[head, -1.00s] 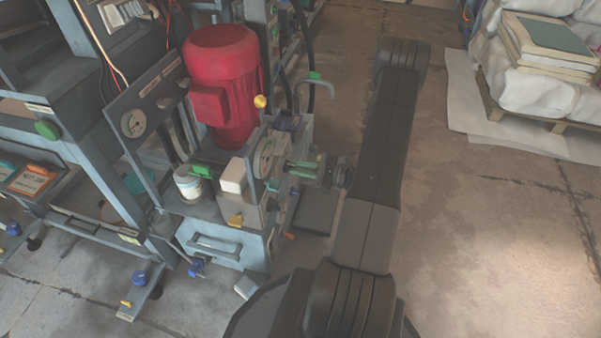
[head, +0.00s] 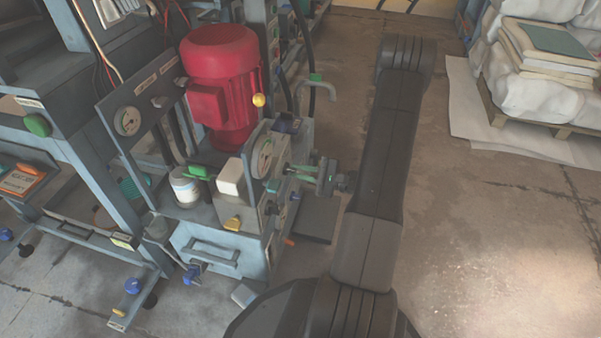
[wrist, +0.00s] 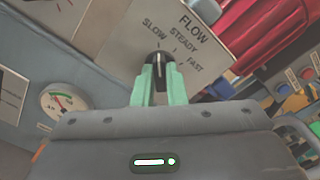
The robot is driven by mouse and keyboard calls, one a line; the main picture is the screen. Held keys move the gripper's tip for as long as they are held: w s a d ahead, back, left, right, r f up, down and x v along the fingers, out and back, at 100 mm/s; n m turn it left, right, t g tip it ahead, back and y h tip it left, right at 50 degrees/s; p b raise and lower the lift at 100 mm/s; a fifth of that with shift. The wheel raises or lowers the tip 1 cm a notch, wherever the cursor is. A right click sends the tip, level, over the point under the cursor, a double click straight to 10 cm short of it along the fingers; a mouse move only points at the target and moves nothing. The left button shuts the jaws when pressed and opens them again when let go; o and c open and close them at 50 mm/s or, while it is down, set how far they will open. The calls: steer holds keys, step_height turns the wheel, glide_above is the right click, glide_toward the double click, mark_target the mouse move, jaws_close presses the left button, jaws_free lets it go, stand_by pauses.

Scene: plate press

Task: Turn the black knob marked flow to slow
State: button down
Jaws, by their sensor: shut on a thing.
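The black flow knob (wrist: 159,60) stands on a pale panel (wrist: 115,50) in the wrist view, below and left of the word FLOW, with SLOW, STEADY and FAST around it. Its white line points roughly straight up in the picture, close to the SLOW side; the exact mark is hard to tell. My gripper (wrist: 158,75) has its two green fingers shut on the knob from both sides. In the head view my gripper (head: 292,172) reaches left to the side of the machine, and the knob is too small to make out there.
A round gauge (wrist: 63,102) is left of the fingers in the wrist view. Open floor (head: 480,250) lies right of my arm.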

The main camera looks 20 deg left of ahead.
steer(key=c, duration=1.5)
jaws_free()
steer(key=shift+o, duration=0.2)
steer(key=d+p, duration=0.4)
steer(key=d, duration=0.9)
steer(key=shift+w+d, duration=0.35)
steer(key=shift+d, duration=0.05)
